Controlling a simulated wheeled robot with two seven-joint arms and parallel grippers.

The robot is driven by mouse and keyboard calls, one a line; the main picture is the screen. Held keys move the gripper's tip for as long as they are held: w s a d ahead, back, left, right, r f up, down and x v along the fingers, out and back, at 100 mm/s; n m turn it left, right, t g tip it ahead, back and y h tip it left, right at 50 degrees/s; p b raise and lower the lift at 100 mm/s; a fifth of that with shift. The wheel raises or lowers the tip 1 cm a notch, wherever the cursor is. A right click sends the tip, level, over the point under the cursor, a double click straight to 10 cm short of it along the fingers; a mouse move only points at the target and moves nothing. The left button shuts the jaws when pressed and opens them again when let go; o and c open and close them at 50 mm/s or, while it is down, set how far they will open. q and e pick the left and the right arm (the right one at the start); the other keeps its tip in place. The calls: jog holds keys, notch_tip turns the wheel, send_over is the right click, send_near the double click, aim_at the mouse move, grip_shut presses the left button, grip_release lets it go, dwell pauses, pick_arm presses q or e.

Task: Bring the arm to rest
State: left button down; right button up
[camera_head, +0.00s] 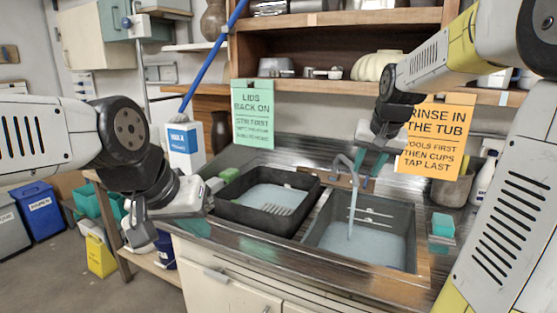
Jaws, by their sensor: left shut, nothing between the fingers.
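My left gripper (196,226) hangs at the left front edge of the sink counter, its teal fingertips pointing down. It is shut and empty. My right gripper (368,163) is above the back of the counter, near the tap, in front of the back wall. Its two teal fingers show apart with nothing seen between them. My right arm comes in from the upper right and partly covers the orange sign (434,137).
A black tub (240,215) with water and a ribbed piece stands left of the sink basin (320,240), where the tap (353,185) runs. A white carton (186,150) and blue-handled brush (212,50) stand behind my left gripper. A teal sponge (443,224) lies right.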

jog(key=s+a+f+n+y, duration=0.1)
jog(key=s+a, duration=0.3)
jog(key=s, duration=0.7)
jog(key=s+a+f+n, duration=0.1)
jog(key=s+a, duration=0.3)
jog(key=s, duration=0.7)
jog(key=shift+s+a+f+n+y, duration=0.3)
jog(key=shift+s+f+n+y, duration=0.1)
jog(key=shift+n, duration=0.4)
jog(key=shift+r, duration=0.1)
dwell(0.9)
